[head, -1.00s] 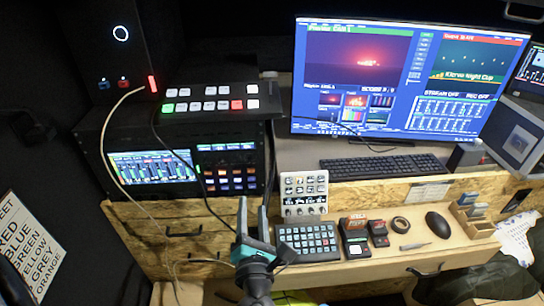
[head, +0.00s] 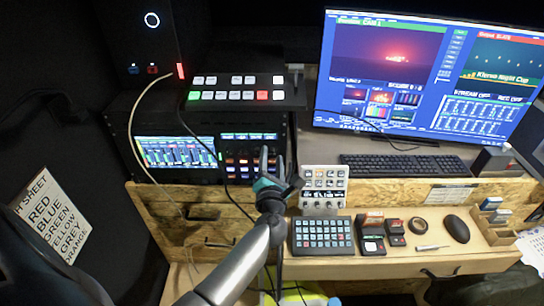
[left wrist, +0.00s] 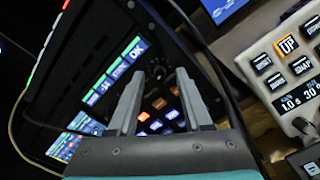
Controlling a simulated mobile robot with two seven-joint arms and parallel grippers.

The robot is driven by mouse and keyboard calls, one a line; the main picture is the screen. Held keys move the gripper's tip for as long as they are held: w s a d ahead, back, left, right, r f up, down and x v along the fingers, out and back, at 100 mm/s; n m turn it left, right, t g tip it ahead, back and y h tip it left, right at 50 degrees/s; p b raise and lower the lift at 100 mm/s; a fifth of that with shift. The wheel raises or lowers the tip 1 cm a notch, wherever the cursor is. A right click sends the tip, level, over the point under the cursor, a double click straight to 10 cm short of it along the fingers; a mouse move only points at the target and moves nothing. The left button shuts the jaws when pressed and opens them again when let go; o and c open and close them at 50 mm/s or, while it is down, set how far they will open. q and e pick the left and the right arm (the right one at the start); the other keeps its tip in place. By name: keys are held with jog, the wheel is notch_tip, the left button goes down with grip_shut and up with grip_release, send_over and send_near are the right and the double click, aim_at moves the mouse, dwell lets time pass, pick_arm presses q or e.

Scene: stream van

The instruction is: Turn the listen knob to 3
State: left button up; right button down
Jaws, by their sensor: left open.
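The intercom panel with a small lit screen strip and orange and blue-white keys (head: 238,162) sits in the rack at the centre left. In the left wrist view, a small dark round knob (left wrist: 158,71) shows beyond and between my fingertips. A label naming it as the listen knob is not readable, nor is its setting. My left gripper (head: 271,158) is in front of the panel's right end. In the left wrist view, my left gripper (left wrist: 160,82) is open with nothing between its fingers. My right gripper is not in view.
A white control box (head: 323,187) stands just right of my left gripper. A dark cable (head: 188,125) hangs across the rack front. The switcher (head: 238,90) sits above the rack. A keypad (head: 323,235) lies on the desk below.

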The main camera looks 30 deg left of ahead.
pick_arm(q)
jog(key=shift+w+a, duration=0.25)
jog(key=shift+w, duration=0.25)
grip_shut()
dwell(0.3)
